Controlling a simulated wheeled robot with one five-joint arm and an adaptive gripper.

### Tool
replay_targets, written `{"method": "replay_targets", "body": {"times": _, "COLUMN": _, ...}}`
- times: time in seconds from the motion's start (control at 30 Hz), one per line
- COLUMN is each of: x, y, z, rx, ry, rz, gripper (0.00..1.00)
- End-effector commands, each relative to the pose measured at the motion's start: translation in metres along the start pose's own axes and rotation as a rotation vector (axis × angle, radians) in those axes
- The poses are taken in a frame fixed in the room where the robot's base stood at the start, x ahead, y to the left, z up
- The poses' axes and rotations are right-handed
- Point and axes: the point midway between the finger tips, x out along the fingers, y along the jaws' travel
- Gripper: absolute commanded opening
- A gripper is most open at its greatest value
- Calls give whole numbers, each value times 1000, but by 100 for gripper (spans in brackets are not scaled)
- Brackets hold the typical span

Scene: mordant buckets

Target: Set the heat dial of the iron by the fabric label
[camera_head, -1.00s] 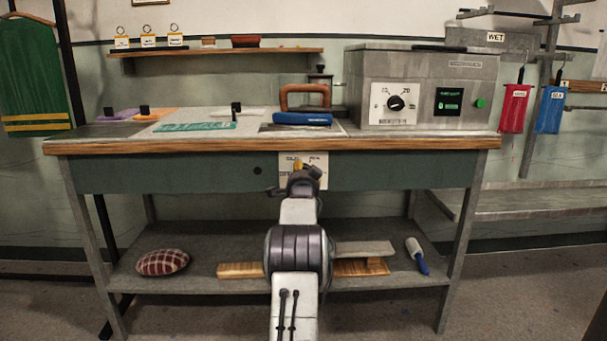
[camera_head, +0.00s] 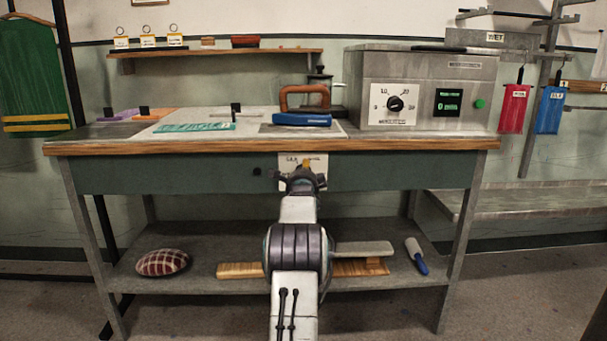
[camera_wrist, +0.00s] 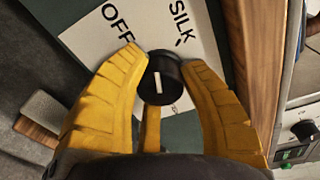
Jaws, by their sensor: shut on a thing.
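The heat dial (camera_wrist: 158,95) is a round black knob with a white line, on a white plate (camera_head: 319,170) on the green bench front. "OFF" and "SILK" are readable on the plate in the wrist view (camera_wrist: 95,38); its other words are hidden. The white line runs nearly up and down there; I cannot tell which end points. My gripper (camera_wrist: 160,72) is shut on the dial, with yellow fingers at its sides. The blue iron (camera_head: 302,120) with a copper-brown handle rests on the bench top. A teal cloth (camera_head: 195,127) lies to its left; its print is unreadable.
A grey box (camera_head: 430,65) with its own dial and a green display stands at the bench top's right. The wooden bench edge (camera_head: 200,147) runs above the plate. A plaid cushion (camera_head: 162,263) and a blue-handled roller (camera_head: 417,258) lie on the lower shelf.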

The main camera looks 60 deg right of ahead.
Motion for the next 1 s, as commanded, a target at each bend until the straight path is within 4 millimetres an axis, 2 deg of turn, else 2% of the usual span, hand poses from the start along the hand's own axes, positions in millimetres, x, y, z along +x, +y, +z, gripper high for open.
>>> {"method": "replay_targets", "body": {"times": 0.67, "x": 0, "y": -3, "z": 3, "rx": 65, "ry": -4, "rz": -3, "gripper": 6}}
{"method": "replay_targets", "body": {"times": 0.7, "x": 0, "y": -3, "z": 3, "rx": 65, "ry": -4, "rz": -3, "gripper": 41}}
{"method": "replay_targets", "body": {"times": 1.0, "x": 0, "y": -1, "z": 2, "rx": 64, "ry": -2, "rz": 1, "gripper": 65}}
